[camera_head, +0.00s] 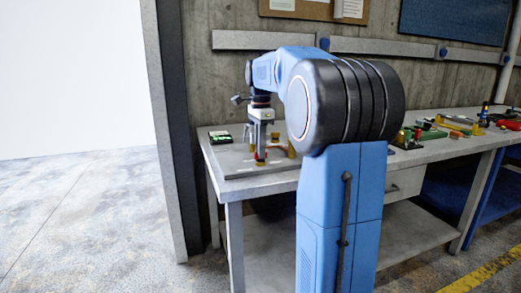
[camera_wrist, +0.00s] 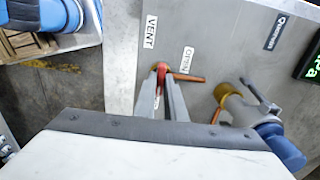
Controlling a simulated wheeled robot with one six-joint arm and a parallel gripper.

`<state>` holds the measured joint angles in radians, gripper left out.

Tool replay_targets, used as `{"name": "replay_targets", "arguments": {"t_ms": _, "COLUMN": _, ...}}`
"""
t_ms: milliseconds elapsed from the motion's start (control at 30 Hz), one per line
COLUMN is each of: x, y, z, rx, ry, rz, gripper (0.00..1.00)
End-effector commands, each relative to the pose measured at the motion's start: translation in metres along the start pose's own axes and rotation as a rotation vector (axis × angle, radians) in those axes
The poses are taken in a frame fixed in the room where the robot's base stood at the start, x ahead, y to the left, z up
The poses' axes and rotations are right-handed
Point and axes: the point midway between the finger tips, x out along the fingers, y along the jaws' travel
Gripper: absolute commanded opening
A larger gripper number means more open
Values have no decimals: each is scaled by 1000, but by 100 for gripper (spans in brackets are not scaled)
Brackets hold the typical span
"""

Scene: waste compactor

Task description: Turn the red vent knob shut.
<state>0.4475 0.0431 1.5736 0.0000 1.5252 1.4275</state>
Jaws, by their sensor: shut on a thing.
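The red vent knob (camera_wrist: 161,68) shows in the wrist view as a red strip between my fingertips. It sits on a brass fitting on a grey panel (camera_wrist: 225,62). A white VENT label (camera_wrist: 150,32) lies above it and an OPEN label (camera_wrist: 187,60) to its right. My gripper (camera_wrist: 160,76) is shut on the knob, and the fingers hide most of it. In the head view my gripper (camera_head: 260,158) points down at the panel on the bench, with a speck of red at its tips. The knob's exact angle is hard to tell.
A copper pipe (camera_wrist: 190,78) runs right from the knob. A brass valve (camera_wrist: 230,95) with a dark lever and a blue part (camera_wrist: 281,145) stands beside it. A green-lit display (camera_head: 221,137) sits at the panel's back left. Several tools clutter the bench's right end.

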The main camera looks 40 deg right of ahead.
Motion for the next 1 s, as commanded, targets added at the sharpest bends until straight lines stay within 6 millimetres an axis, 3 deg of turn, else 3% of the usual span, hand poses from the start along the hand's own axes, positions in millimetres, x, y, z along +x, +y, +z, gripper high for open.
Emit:
{"name": "replay_targets", "arguments": {"t_ms": 567, "x": -1, "y": 0, "z": 0, "rx": 32, "ry": 0, "rz": -2, "gripper": 0}}
{"name": "replay_targets", "arguments": {"t_ms": 600, "x": -1, "y": 0, "z": 0, "rx": 32, "ry": 0, "rz": -2, "gripper": 15}}
{"name": "replay_targets", "arguments": {"t_ms": 667, "x": 0, "y": 0, "z": 0, "rx": 32, "ry": 0, "rz": -2, "gripper": 29}}
{"name": "replay_targets", "arguments": {"t_ms": 1000, "x": -2, "y": 0, "z": 0, "rx": 32, "ry": 0, "rz": -1, "gripper": 29}}
